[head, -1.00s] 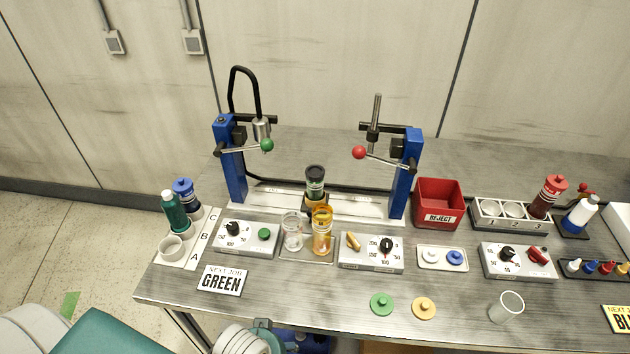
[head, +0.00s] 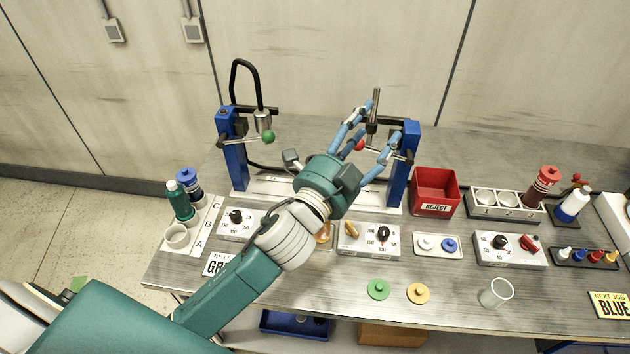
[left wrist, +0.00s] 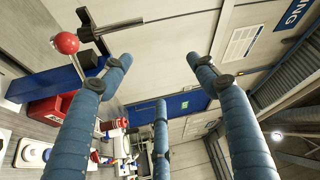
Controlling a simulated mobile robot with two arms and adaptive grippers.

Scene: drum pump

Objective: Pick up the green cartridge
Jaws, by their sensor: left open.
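The green cartridge (head: 179,204) has a white cap. It stands in the lettered rack (head: 194,240) at the left end of the bench, beside a blue cartridge (head: 189,184). My left gripper (head: 375,125) is open with its blue fingers spread. It is in front of the right blue press post, far to the right of the green cartridge, and nothing shows between its fingers. In the left wrist view the open fingers (left wrist: 160,75) point past a red ball knob (left wrist: 66,43), and no green cartridge is seen there. My right gripper is not in view.
My left arm covers the middle of the bench and the clear glass there. The two blue press posts (head: 233,160) stand behind it. A red reject bin (head: 434,207), a control box (head: 369,239) and a clear cup (head: 496,292) are to the right.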

